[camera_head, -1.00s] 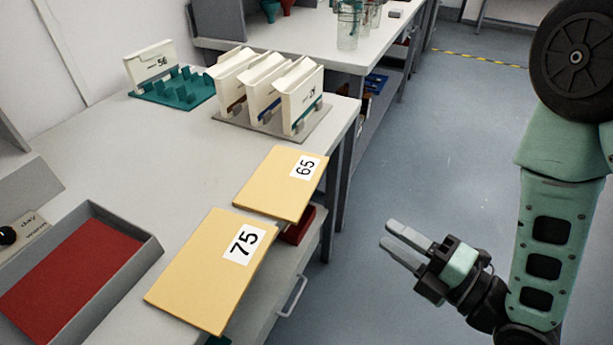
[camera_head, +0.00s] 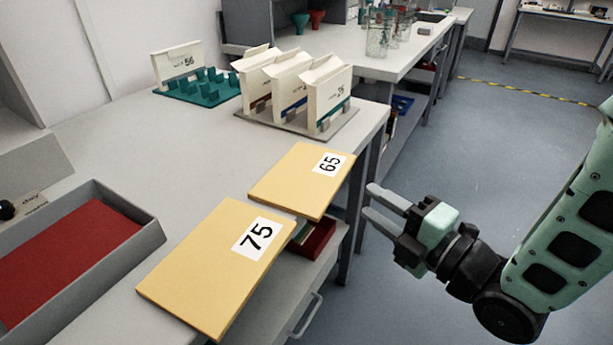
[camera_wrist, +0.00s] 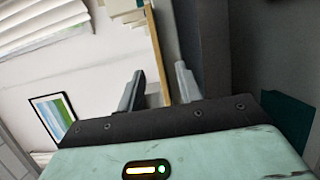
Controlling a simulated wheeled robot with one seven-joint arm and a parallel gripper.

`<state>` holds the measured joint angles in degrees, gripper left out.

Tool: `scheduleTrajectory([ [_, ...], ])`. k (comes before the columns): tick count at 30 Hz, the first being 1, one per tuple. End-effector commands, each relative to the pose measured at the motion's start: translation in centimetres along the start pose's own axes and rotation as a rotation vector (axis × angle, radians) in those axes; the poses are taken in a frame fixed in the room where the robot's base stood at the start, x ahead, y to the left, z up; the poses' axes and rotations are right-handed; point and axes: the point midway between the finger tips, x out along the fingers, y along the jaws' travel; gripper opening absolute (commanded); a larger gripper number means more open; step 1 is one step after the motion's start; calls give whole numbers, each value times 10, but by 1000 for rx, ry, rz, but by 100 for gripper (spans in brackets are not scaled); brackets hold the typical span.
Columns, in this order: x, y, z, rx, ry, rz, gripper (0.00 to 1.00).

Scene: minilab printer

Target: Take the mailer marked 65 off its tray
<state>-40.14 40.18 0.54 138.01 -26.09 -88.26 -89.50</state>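The mailer marked 65 (camera_head: 290,180) is a flat yellow-tan envelope with a white label, lying at the front edge of the bench and jutting out over it. It also shows edge-on in the wrist view (camera_wrist: 157,45) as a thin tan strip. A larger mailer marked 75 (camera_head: 195,270) lies just in front of it. My gripper (camera_head: 369,201) is open and empty, right of mailer 65, its fingers pointing at the overhanging edge. In the wrist view the strip lines up between the fingertips (camera_wrist: 158,75), beyond them. Any tray under mailer 65 is hidden.
A grey tray with a red floor (camera_head: 150,240) stands at the left. White boxes (camera_head: 328,95) stand in a rack at the back of the bench, beside a teal rack (camera_head: 205,98). A red bin (camera_head: 322,238) sits below the mailers. The floor at right is clear.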

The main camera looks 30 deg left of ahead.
Motion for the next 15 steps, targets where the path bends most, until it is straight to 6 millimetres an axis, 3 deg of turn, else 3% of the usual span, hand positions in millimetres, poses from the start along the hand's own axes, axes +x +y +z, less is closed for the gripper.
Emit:
scheduleTrajectory([
  [8, 22, 0, 0, 0, 1, -1, 35],
  [15, 56, 4, 2, 0, 3, 1, 35],
])
